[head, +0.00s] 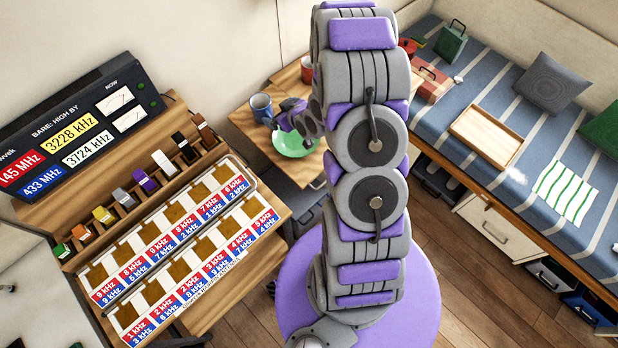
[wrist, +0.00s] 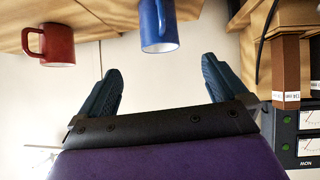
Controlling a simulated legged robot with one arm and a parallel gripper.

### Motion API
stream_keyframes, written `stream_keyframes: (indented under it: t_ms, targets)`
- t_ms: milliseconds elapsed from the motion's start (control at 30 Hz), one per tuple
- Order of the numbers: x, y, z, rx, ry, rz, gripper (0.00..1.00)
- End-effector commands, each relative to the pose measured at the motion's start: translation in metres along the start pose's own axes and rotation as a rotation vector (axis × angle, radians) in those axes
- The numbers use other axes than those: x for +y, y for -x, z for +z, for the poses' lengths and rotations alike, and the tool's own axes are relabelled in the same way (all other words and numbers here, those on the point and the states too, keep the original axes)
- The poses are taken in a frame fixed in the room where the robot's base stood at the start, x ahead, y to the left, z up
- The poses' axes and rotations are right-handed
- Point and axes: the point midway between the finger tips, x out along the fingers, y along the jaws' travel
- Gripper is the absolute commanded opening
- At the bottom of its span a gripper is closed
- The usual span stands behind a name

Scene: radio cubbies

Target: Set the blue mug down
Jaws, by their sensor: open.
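The blue mug (head: 261,107) stands upright on the small wooden table, left of the green bowl (head: 294,141) in the head view. In the wrist view, which is upside down, the blue mug (wrist: 159,27) is at the top middle, cut off by the frame edge. My gripper (wrist: 162,78) is open and empty, its fingers spread on either side of the mug's line, with a gap between the fingertips and the mug.
A red mug (head: 307,69) stands farther back on the wooden table (head: 246,122); it also shows in the wrist view (wrist: 57,45). A radio console (head: 75,130) and labelled cubbies (head: 180,245) are on the left. A bed (head: 540,140) with a wooden tray (head: 486,137) is on the right.

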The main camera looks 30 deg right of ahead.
Motion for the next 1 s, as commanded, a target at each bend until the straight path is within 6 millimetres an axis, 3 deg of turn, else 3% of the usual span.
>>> stream_keyframes:
  t_ms: [33,267,467,767,1000]
  targets:
    - [0.001,0.009,-0.012,-0.038,0.021,0.010,1.00]
    - [-0.004,0.061,-0.032,-0.276,0.048,0.060,1.00]
    - [-0.020,0.124,-0.046,-0.460,0.025,0.102,1.00]
    - [-0.065,0.240,-0.050,-0.714,-0.065,0.117,1.00]
    - [-0.120,0.344,-0.039,-0.903,-0.145,0.074,1.00]
